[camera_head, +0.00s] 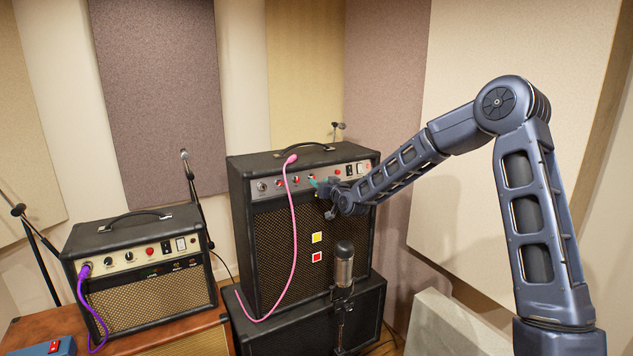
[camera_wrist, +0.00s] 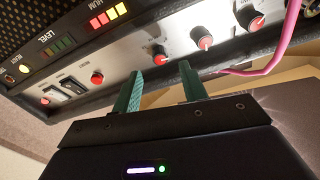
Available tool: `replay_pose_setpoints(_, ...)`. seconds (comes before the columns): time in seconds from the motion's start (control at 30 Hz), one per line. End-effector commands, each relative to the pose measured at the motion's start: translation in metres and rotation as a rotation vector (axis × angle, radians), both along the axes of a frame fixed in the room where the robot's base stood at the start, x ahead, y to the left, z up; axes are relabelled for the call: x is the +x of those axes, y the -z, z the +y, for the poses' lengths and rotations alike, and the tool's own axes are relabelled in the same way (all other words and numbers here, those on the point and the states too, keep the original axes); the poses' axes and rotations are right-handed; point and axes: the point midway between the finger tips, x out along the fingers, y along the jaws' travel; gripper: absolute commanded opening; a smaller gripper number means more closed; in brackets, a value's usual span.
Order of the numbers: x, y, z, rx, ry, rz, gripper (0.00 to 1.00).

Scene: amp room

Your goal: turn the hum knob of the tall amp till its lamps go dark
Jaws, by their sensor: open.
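The tall amp (camera_head: 270,235) is a black cabinet with a pale control strip, standing on another black cabinet. In the wrist view its strip (camera_wrist: 130,65) is tilted and shows several red-capped knobs. One knob (camera_wrist: 159,54) lies between my fingertips, with a gap on each side; its label is not readable. The lamps marked HUM (camera_wrist: 107,17) are lit red, orange and yellow. My gripper (camera_wrist: 160,70) is open, teal fingers pointing at the strip. In the head view my gripper (camera_head: 322,184) hides part of the strip.
A pink cable (camera_head: 294,220) hangs down the tall amp's front, left of my gripper. A microphone (camera_head: 344,265) stands before the amp's lower right. A smaller amp (camera_head: 140,270) with a purple cable (camera_head: 84,290) sits at left. Acoustic panels line the walls.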

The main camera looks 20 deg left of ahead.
Motion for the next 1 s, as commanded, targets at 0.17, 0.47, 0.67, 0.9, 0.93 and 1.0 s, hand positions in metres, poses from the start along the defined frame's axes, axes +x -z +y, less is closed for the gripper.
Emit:
replay_pose_setpoints(0.17,-0.023,0.0,-0.023,-0.002,0.001,0.0,0.43)
replay_pose_setpoints(0.47,-0.042,0.001,-0.043,0.0,0.001,0.0,0.43)
replay_pose_setpoints(0.67,-0.044,0.001,-0.044,0.0,0.001,0.0,0.43)
replay_pose_setpoints(0.9,-0.044,0.001,-0.044,0.0,0.001,0.0,0.43)
replay_pose_setpoints(0.93,-0.044,0.001,-0.044,0.0,0.001,0.0,0.43)
replay_pose_setpoints(1.0,-0.044,0.001,-0.044,0.0,0.001,0.0,0.43)
